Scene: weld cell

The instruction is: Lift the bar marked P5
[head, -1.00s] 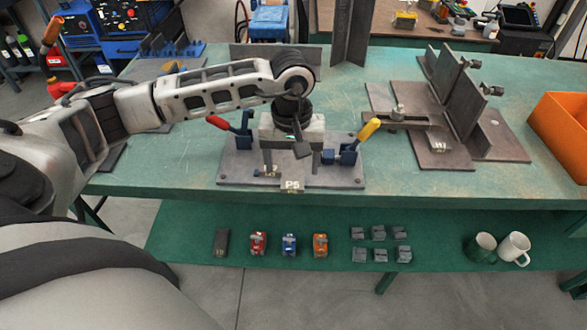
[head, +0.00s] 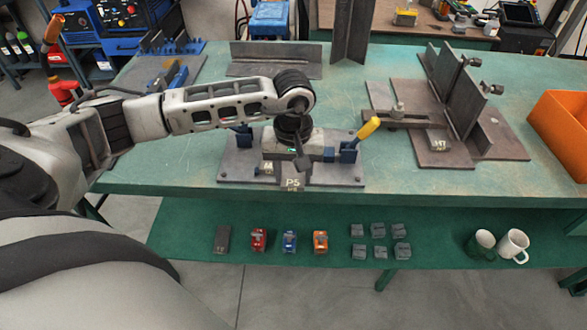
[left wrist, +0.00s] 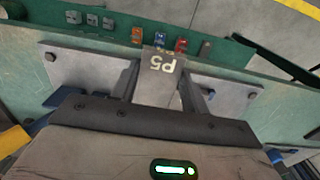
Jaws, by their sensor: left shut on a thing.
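The bar marked P5 (head: 292,184) is a dark grey piece at the front middle of a steel fixture plate (head: 345,178) on the green bench. Its marking also shows in the left wrist view (left wrist: 162,64). My left gripper (head: 292,166) points down over the plate and is shut on the bar, with one finger on each side of it in the left wrist view (left wrist: 165,88). The gripper body hides the rear of the bar, and I cannot tell whether its underside is clear of the plate. My right gripper is not in view.
A blue clamp with a raised yellow handle (head: 368,128) stands close right of the gripper; another blue clamp (head: 243,137) stands at left, partly behind my arm. A brown angle fixture (head: 455,115) and orange bin (head: 560,125) are further right. Small parts and mugs (head: 514,246) sit on the lower shelf.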

